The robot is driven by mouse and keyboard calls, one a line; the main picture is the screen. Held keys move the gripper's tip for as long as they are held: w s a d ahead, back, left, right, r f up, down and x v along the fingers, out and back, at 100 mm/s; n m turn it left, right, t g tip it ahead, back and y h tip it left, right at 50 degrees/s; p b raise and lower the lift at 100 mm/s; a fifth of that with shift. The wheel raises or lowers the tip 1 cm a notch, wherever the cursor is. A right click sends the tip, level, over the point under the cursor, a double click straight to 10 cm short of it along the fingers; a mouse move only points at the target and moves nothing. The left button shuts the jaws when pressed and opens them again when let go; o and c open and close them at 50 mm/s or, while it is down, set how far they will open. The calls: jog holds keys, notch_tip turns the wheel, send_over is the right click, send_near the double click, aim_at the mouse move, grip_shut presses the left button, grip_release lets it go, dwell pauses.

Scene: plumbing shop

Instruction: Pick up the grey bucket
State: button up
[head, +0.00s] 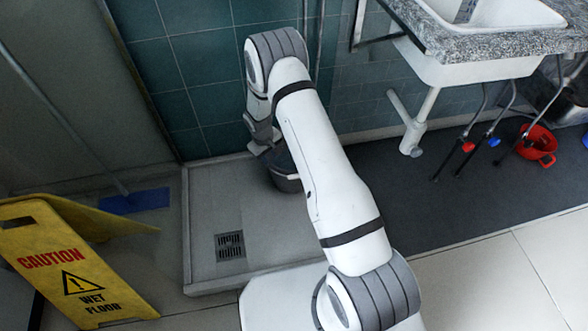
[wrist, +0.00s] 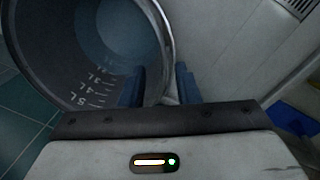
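The grey bucket (head: 285,181) stands on the raised shower tray beside the tiled wall, mostly hidden behind my arm in the head view. In the wrist view the bucket (wrist: 62,75) fills the upper left, with litre marks on its inner wall. My gripper (wrist: 160,86) is at the rim. One blue finger is inside the bucket and the other is outside, with the rim between them. A gap shows between the fingers, so the gripper looks open. Whether either finger touches the wall cannot be told.
The shower tray (head: 205,212) has a raised edge and a drain (head: 230,246). A sink counter (head: 480,40) overhangs at right, with a red bucket (head: 537,145) below.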

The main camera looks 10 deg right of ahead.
notch_tip(320, 180, down, 4)
jog(key=shift+r+b, duration=0.25)
jog(key=shift+b, duration=0.2)
jog(key=f+b, duration=0.1)
jog(key=f, duration=0.1)
jog(key=f+b, duration=0.1)
jog(key=d+f, duration=0.1)
jog(key=f, duration=0.1)
jog(key=shift+f+b, duration=0.3)
jog(key=shift+b, duration=0.1)
jog(key=shift+w, duration=0.1)
jog(key=shift+r, duration=0.1)
jog(key=shift+c, duration=0.2)
grip_shut()
jog(key=shift+a, duration=0.1)
jog(key=shift+w+r, duration=0.2)
